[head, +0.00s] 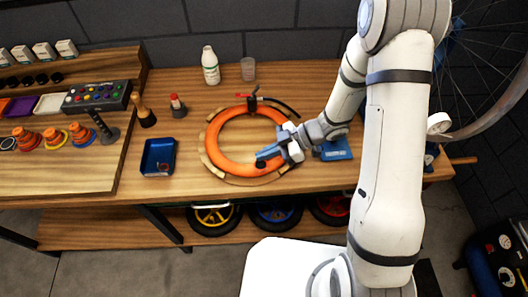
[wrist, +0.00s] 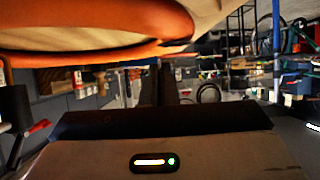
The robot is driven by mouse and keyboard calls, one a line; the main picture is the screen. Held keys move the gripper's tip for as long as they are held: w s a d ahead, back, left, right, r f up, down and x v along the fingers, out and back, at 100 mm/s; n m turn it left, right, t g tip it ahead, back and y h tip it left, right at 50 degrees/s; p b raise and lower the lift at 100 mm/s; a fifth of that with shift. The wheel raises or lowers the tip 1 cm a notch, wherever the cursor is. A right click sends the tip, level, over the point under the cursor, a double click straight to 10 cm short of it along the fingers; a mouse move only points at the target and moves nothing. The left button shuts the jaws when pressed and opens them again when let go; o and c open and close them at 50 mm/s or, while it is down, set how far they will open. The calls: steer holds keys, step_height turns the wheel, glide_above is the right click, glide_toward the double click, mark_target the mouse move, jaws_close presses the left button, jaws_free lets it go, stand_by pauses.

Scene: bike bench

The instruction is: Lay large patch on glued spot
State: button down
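An orange inner tube (head: 221,160) lies in a ring-shaped wooden holder (head: 209,140) on the bench. My gripper (head: 266,159) is low over the tube's lower right part. A small dark spot (head: 261,164) shows on or just above the tube at my fingertips; I cannot tell whether it is the large patch, the glued spot or a fingertip. In the wrist view the tube (wrist: 90,45) fills the upper left, close to my two dark fingers (wrist: 160,88), which stand near each other. Whether anything is between them is unclear.
A blue tray (head: 158,157) lies left of the tube. A white bottle (head: 210,66) and a clear cup (head: 248,69) stand behind it. A red-handled tool (head: 251,98) is at the holder's back. A blue block (head: 336,149) sits to the right.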

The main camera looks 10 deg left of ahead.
steer(key=shift+d, duration=0.15)
steer(key=shift+f, duration=0.3)
stand_by(0.5)
steer(key=c, duration=2.1)
jaws_free()
steer(key=shift+c, duration=0.2)
steer(key=o, duration=0.5)
